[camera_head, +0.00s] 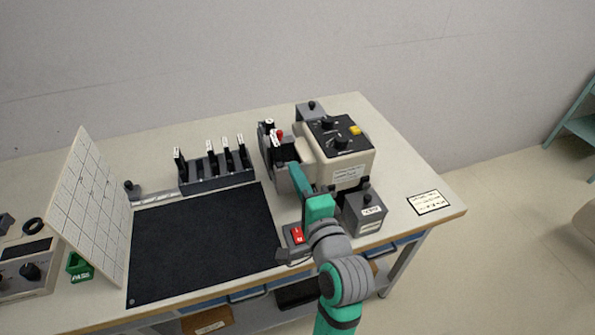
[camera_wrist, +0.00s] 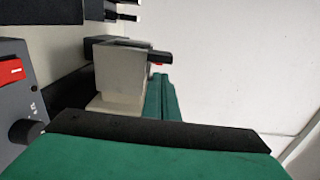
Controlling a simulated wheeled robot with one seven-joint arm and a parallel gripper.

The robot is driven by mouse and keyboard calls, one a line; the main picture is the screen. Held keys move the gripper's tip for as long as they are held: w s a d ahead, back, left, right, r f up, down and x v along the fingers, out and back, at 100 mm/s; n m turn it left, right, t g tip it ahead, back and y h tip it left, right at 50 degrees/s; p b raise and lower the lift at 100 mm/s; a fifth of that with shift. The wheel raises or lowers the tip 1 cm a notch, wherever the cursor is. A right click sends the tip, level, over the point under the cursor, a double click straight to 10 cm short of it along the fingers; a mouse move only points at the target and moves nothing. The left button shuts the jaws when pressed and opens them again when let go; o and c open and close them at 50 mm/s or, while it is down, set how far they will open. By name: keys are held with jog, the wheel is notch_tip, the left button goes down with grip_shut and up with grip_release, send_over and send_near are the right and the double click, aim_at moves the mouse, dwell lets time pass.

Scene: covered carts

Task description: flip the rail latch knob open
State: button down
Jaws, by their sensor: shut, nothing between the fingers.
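A short grey rail (camera_head: 158,196) lies along the back edge of the black mat, with a dark round knob (camera_head: 128,185) at its left end. I take this to be the rail latch knob, but it is too small to tell how the latch stands. My gripper (camera_head: 298,168) is shut and empty, far to the right of that knob, beside the front left of the beige machine. In the wrist view its green fingers (camera_wrist: 162,92) point away, next to a beige block (camera_wrist: 121,72). The rail is not recognisable in the wrist view.
The beige machine (camera_head: 347,165) with black knobs and a grey box (camera_head: 365,212) crowd my gripper's right. A red switch (camera_head: 297,235) sits near the table's front. A slotted rack (camera_head: 217,181) and a tilted white grid board (camera_head: 88,205) flank the rail. The black mat (camera_head: 205,245) is clear.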

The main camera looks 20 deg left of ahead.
send_near(280, 136)
jog(key=x, duration=0.5)
jog(key=shift+w, duration=0.15)
jog(key=shift+w+a, duration=0.45)
jog(key=shift+x, duration=0.9)
jog(key=shift+w+r, duration=0.1)
jog(key=shift+w, duration=0.15)
jog(key=shift+a, duration=0.1)
jog(key=shift+s+d, duration=0.35)
jog(key=shift+s, duration=0.1)
jog(key=v, duration=1.3)
